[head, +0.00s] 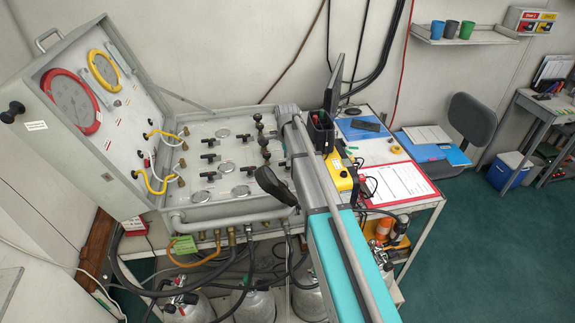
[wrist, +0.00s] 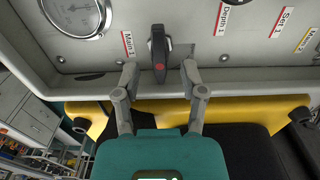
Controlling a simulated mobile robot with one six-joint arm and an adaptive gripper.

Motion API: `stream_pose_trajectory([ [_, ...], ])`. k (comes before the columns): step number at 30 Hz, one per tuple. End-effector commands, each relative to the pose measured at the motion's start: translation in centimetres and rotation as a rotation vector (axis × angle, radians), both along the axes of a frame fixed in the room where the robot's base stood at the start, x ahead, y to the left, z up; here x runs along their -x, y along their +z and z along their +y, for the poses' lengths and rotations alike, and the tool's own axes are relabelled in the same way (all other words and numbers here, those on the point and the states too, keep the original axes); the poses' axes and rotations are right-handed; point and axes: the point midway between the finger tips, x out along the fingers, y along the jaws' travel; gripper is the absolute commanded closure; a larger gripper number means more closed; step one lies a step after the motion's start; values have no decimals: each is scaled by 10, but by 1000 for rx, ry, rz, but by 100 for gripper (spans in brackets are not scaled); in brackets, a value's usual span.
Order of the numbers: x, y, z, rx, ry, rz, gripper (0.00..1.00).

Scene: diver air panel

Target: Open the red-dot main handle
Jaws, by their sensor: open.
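In the wrist view, a black lever handle (wrist: 158,46) stands on the grey panel, with a small red dot near its lower end. A label reading "Main" with red marking (wrist: 128,43) is just left of it. The handle points roughly up and down in the picture. My gripper (wrist: 159,72) is open, one finger on each side of the handle's lower end, with visible gaps; no contact shows. In the head view the open panel case (head: 225,157) holds several black handles; I cannot tell which is the main one. My gripper cannot be made out there.
A round gauge (wrist: 75,12) is at the upper left, and more labels, such as Depth 1 (wrist: 222,18), are to the right. A yellow bar (wrist: 240,108) runs below the panel edge. Cylinders (head: 255,305) and hoses crowd below the case; a desk (head: 385,150) stands beside it.

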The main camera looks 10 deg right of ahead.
Motion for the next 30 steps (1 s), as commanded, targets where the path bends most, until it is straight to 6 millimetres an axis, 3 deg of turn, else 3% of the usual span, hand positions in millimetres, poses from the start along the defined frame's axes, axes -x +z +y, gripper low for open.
stream_pose_trajectory([
  [6,0,-10,-1,0,-1,0,46],
  [18,0,-11,-1,0,-1,0,46],
  [20,0,-11,-1,0,-1,0,54],
  [27,0,-11,-1,0,-1,0,98],
  [30,0,-11,-1,0,-1,0,100],
])
